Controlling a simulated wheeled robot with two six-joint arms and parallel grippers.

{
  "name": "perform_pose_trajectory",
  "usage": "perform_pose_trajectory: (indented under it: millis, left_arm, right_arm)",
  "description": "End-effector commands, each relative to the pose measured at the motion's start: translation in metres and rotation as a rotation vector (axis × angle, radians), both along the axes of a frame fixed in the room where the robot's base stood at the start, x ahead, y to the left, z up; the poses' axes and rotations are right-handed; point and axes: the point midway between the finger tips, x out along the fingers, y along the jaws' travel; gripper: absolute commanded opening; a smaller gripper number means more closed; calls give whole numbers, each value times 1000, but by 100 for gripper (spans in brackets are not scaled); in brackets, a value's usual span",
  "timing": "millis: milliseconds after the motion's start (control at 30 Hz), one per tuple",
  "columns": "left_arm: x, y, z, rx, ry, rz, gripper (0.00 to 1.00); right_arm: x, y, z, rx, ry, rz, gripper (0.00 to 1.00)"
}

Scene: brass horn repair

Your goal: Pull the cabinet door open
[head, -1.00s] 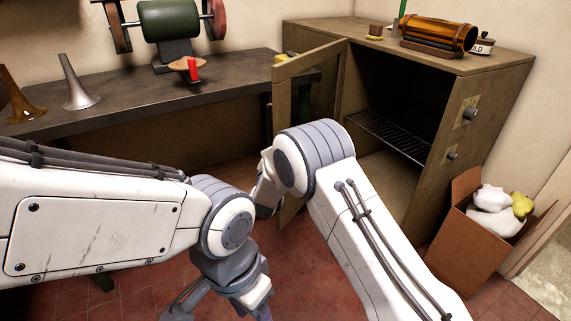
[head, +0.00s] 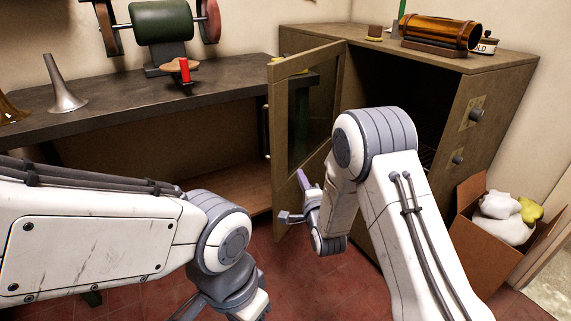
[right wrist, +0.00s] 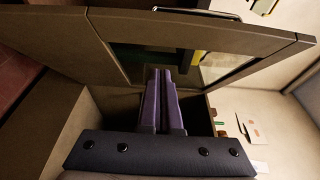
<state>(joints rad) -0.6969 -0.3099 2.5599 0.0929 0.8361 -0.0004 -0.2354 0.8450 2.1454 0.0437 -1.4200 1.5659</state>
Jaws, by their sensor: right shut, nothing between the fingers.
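The cabinet (head: 500,75) stands at the right with its wood-framed, glass-paned door (head: 335,85) swung open. The door's free edge points left and toward me. A pale bar handle (head: 266,130) shows at that edge, and a dark handle bar shows beyond the frame in the right wrist view (right wrist: 195,12). My right gripper (head: 296,199) is at the door's inner side, low near the free edge. Its purple fingers (right wrist: 160,72) are shut and empty, pointing at the door; contact is unclear. My left gripper (head: 226,307) is low at the picture's bottom, partly hidden by its arm.
A cardboard box (head: 470,245) with white and yellow stuff stands right of the cabinet. A dark workbench (head: 130,100) with a grinder (head: 160,22) and a horn bell (head: 64,90) runs along the left. A brass cylinder (head: 440,30) lies on the cabinet top.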

Motion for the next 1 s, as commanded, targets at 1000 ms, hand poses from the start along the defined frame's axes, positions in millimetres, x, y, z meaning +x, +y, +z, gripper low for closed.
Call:
perform_pose_trajectory:
  millis: [1000]
  left_arm:
    - [0,0,-12,0,0,0,50]
  right_arm:
    - [81,42,0,-2,0,-4,0]
